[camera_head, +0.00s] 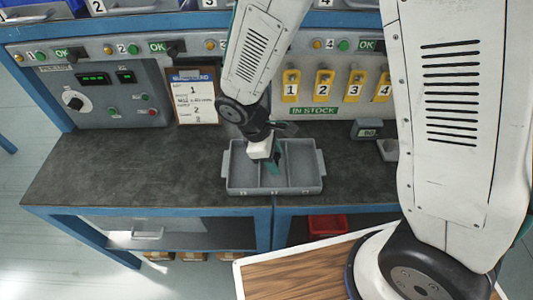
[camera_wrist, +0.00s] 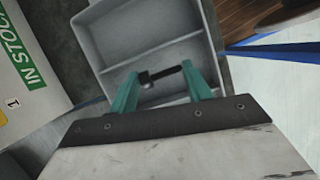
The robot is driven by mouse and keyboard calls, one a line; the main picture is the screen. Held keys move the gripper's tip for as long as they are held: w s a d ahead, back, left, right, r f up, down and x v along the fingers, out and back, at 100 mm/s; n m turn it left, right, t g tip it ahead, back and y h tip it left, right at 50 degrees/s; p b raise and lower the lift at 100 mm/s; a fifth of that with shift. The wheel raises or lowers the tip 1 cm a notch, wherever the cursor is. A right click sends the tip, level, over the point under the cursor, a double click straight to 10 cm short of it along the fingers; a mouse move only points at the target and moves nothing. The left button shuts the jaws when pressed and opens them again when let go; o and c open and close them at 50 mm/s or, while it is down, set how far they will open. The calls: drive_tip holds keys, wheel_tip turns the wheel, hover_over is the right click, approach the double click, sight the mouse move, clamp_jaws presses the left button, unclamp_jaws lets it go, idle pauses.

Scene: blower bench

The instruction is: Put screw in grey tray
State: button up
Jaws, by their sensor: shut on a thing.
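The grey tray (camera_head: 245,187) stands on the dark bench top and has several compartments split by thin walls. It also shows in the wrist view (camera_wrist: 140,52), below my gripper. My gripper (camera_head: 274,163) is over the tray, near its middle. In the wrist view my gripper (camera_wrist: 163,76) has its two green fingers shut on the screw (camera_wrist: 165,73), a small dark piece with a wider head at its left end. The screw lies crosswise between the fingertips, above the tray's compartments. In the head view I cannot make out the screw.
A control panel (camera_head: 105,95) and a clipboard (camera_head: 194,97) stand at the back of the bench. Yellow numbered tags (camera_head: 323,85) hang on the back panel. A small grey device (camera_head: 367,129) sits right of the tray. The bench's left part is clear.

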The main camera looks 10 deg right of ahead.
drive_tip(key=shift+w+a, duration=0.2)
drive_tip(key=shift+w, duration=0.2)
drive_tip(key=shift+w+a+f, duration=0.1)
drive_tip(key=shift+w+f, duration=0.1)
drive_tip(key=shift+f, duration=0.7)
drive_tip(key=shift+w+a+f, duration=0.1)
drive_tip(key=shift+w+f, duration=0.05)
drive_tip(key=shift+f, duration=0.75)
drive_tip(key=shift+d+f, duration=0.1)
drive_tip(key=o, duration=1)
drive_tip(key=shift+c, duration=0.2)
